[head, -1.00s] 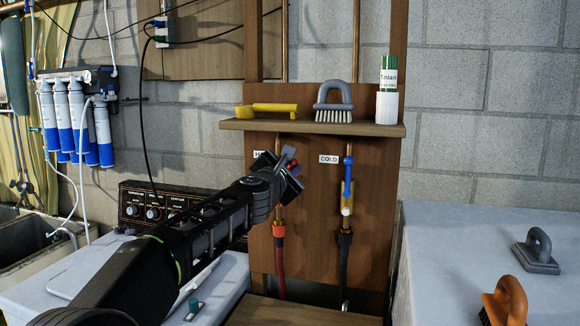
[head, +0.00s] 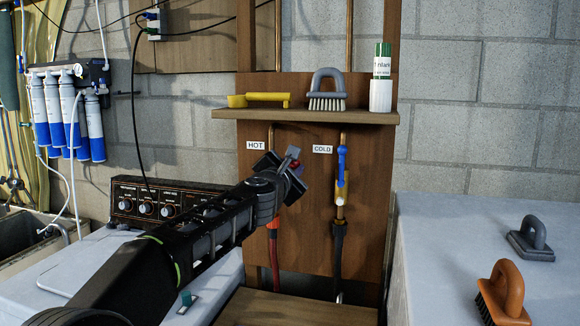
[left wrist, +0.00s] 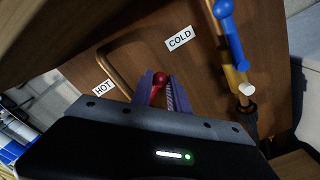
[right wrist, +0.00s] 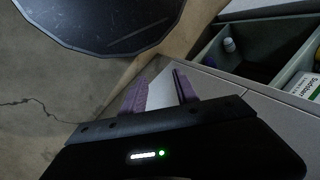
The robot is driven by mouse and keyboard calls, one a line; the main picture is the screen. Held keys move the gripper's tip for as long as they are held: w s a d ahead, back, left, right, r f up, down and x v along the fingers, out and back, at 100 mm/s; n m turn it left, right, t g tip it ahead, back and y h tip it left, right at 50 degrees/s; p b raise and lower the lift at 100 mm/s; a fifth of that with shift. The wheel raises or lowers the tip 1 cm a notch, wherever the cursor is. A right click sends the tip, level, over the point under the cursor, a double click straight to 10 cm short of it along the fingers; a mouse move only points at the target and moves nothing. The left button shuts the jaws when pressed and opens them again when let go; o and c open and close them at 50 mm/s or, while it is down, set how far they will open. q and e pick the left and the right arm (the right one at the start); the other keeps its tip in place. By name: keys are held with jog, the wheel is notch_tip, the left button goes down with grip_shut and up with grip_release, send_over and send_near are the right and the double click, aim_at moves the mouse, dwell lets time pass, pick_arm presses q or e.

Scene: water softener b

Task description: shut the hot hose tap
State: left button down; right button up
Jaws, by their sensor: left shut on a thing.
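The hot hose tap's red handle (left wrist: 161,79) shows between the fingertips of my left gripper (left wrist: 160,88) in the left wrist view. The gripper is shut on it. In the head view, my left gripper (head: 287,168) covers most of the hot tap, and a bit of red (head: 298,169) shows beside the fingers. How the handle is turned is hard to tell. The HOT label (head: 255,146) is above left of the gripper. The red hose (head: 274,245) hangs below. My right gripper (right wrist: 160,95) is open and empty in the right wrist view, away from the taps.
The cold tap's blue handle (head: 342,160) points up, close to the right of my left gripper. A shelf (head: 310,117) above holds a yellow tool (head: 260,100), a grey brush (head: 327,90) and a bottle (head: 381,80). A control panel (head: 150,203) is at left.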

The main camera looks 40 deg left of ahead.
pick_arm(q)
jog(key=shift+w+d+f+b, duration=0.15)
jog(key=shift+d+f+b, duration=0.2)
jog(key=shift+f, duration=0.35)
jog(key=c, duration=2.2)
grip_release()
jog(key=shift+w+d+f+b, duration=0.1)
jog(key=shift+d+f+b, duration=0.05)
jog(key=shift+f+b, duration=0.45)
jog(key=shift+d+f+b, duration=0.1)
jog(key=shift+f+b, duration=0.4)
jog(key=shift+f, duration=0.1)
jog(key=c, duration=2.2)
grip_release()
jog(key=c, duration=2.2)
grip_release()
jog(key=c, duration=1.1)
grip_release()
jog(key=shift+a+r, duration=0.1)
jog(key=v, duration=0.8)
jog(key=shift+b, duration=0.35)
